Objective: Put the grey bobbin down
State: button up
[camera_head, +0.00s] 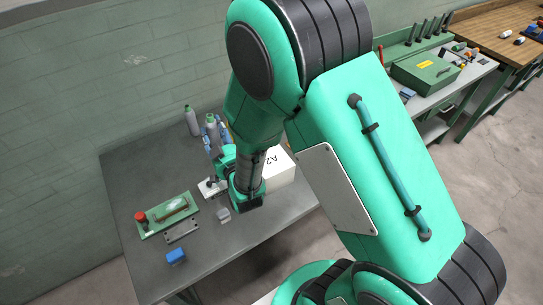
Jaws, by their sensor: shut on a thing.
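My gripper (232,207) is at the end of my green arm, low over the grey table (125,190). It is small here, and its fingers are mostly hidden by the wrist. It is shut on a small light grey piece, which looks like the grey bobbin (223,215), just left of the dark wrist end. I cannot tell whether the bobbin touches the tabletop.
Grey bottle-like things with green tops (192,121) and blue things stand at the back. A green board (167,216), a grey plate (181,231) and a blue block (176,257) lie left. The front is clear.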

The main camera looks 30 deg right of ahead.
jog(key=s+d+r+m+h+p, duration=0.1)
jog(key=s+d+r+h+p, duration=0.1)
jog(key=s+d, duration=0.3)
jog(key=s+d+r+m+g+h+p, duration=0.1)
jog(key=s+d+r+h+p, duration=0.1)
jog(key=s+d+r, duration=0.3)
jog(key=d, duration=0.4)
jog(key=shift+s+d+r+m, duration=0.15)
jog(key=shift+s+d+m, duration=0.1)
jog(key=shift+m, duration=0.15)
jog(key=shift+a, duration=0.1)
jog(key=shift+f+b, duration=0.45)
jog(key=shift+f, duration=1.8)
jog(key=shift+f, duration=0.15)
jog(key=shift+f+b, duration=0.3)
jog(key=shift+f, duration=1.3)
jog(key=shift+f, duration=0.2)
